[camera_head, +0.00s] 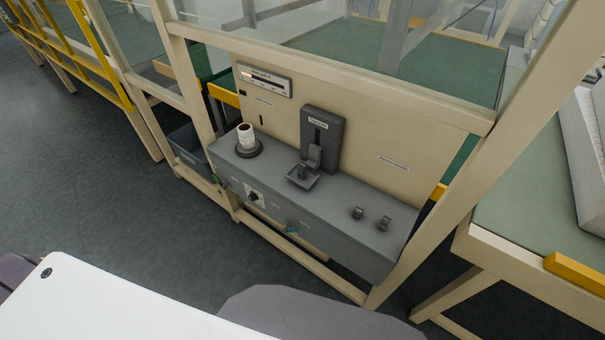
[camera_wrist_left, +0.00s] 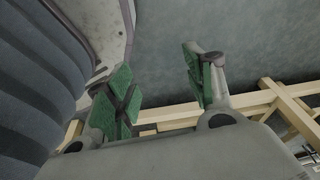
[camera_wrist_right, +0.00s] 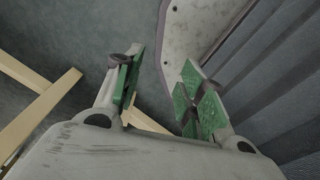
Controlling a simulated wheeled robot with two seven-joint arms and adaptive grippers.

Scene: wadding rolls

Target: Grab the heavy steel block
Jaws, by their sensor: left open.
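Two small grey metal pieces, a left one (camera_head: 358,212) and a right one (camera_head: 384,223), stand on the right part of a grey bench unit (camera_head: 335,210) in the head view. They are too small to tell which is the heavy steel block. My left gripper (camera_wrist_left: 160,72) is open and empty in the left wrist view, above the floor and a beige frame. My right gripper (camera_wrist_right: 160,70) is open and empty in the right wrist view, also over floor and frame. Neither gripper shows in the head view, and both are away from the metal pieces.
A white roll (camera_head: 246,136) stands on a dark round base at the bench's left. A dark grey device (camera_head: 323,135) with a small tray (camera_head: 303,177) stands mid-bench. Beige posts (camera_head: 484,165) flank the bench, and a panel rises behind it. Open floor (camera_head: 110,205) lies left.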

